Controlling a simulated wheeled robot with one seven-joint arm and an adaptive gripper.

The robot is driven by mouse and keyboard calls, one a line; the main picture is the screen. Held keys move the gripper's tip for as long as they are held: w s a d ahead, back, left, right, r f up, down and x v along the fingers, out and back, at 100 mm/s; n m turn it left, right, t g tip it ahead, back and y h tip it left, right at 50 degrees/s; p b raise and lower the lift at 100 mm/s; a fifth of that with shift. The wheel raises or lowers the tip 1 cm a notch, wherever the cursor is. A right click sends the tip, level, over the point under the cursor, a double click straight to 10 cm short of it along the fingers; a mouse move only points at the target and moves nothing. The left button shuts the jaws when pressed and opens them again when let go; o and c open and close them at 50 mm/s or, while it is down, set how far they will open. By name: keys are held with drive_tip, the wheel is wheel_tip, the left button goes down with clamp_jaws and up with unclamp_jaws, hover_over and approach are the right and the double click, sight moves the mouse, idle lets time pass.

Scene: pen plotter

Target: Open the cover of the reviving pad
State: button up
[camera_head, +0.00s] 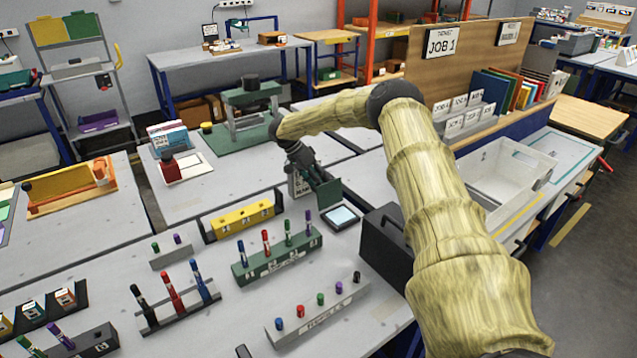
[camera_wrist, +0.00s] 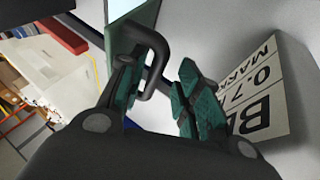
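The reviving pad (camera_head: 342,217) shows as a small pale blue square in a dark frame on the grey table. Its dark green cover (camera_head: 327,194) stands raised at the pad's far left side, tilted off the pad. My gripper (camera_head: 308,166) is at the cover's upper edge. In the wrist view, a black loop handle (camera_wrist: 152,45) on the cover (camera_wrist: 150,14) reaches between the green-padded fingers of my gripper (camera_wrist: 158,88). The fingers are apart, with a clear gap beside the right finger. Whether the left finger touches the handle is unclear.
A white label (camera_wrist: 262,92) is close to the right finger. A black box (camera_head: 386,245) stands right of the pad. Marker racks (camera_head: 277,262) and a yellow block (camera_head: 243,217) lie left and in front.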

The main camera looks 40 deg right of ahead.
drive_tip(key=v, duration=1.2)
drive_tip(key=shift+r, duration=0.15)
idle(0.3)
